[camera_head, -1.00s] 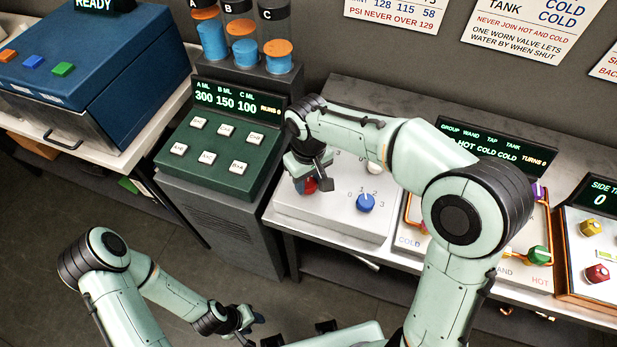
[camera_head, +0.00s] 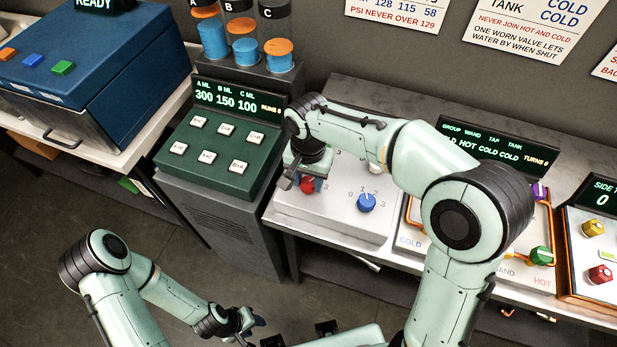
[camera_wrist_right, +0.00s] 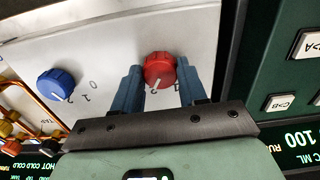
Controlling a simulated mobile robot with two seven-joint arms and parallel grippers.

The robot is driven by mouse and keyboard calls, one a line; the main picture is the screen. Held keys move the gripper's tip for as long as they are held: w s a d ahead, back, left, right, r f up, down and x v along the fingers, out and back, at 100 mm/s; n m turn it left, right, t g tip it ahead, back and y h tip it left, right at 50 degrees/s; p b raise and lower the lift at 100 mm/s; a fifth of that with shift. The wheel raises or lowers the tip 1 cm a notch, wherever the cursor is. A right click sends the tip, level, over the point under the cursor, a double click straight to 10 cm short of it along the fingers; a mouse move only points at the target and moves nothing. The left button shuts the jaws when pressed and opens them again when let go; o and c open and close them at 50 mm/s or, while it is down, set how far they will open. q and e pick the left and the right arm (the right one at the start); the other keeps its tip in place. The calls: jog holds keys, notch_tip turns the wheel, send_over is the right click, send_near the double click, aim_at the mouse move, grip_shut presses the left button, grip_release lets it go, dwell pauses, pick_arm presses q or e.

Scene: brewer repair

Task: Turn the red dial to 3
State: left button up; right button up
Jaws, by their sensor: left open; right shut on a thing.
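The red dial (camera_head: 308,186) is at the left end of a pale panel (camera_head: 335,222). My right gripper (camera_head: 307,176) is over it from above. In the right wrist view the red dial (camera_wrist_right: 160,68) is between the two blue-grey fingers, which are shut on its sides. Its white mark points down in that view, near a numeral that looks like 2. A 1 shows to the right of it; the left finger may hide the 3. My left gripper (camera_head: 252,325) is low at the bottom of the head view, away from the panels, and its fingers are hard to make out.
A blue dial (camera_head: 366,202) is to the right on the same panel, and a pale knob behind is partly hidden by my right arm. A green button console (camera_head: 222,150) stands to the left. A piped panel with coloured knobs (camera_head: 541,255) is to the right.

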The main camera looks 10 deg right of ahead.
aim_at(308, 182)
jog(key=m, duration=0.3)
jog(key=shift+m, duration=0.3)
pick_arm(q)
jog(key=shift+s+f, duration=0.15)
jog(key=shift+f, duration=0.1)
pick_arm(e)
jog(key=shift+w+r+m, duration=0.1)
jog(key=shift+m, duration=1.7)
jog(key=o, duration=1.1)
jog(key=shift+c, duration=0.2)
pick_arm(q)
jog(key=w+r+p, duration=0.1)
jog(key=w+r, duration=0.1)
jog(key=shift+w+r+p, duration=0.15)
jog(key=shift+r+p, duration=0.2)
pick_arm(e)
notch_tip(308, 182, up, 13)
jog(key=shift+r, duration=0.15)
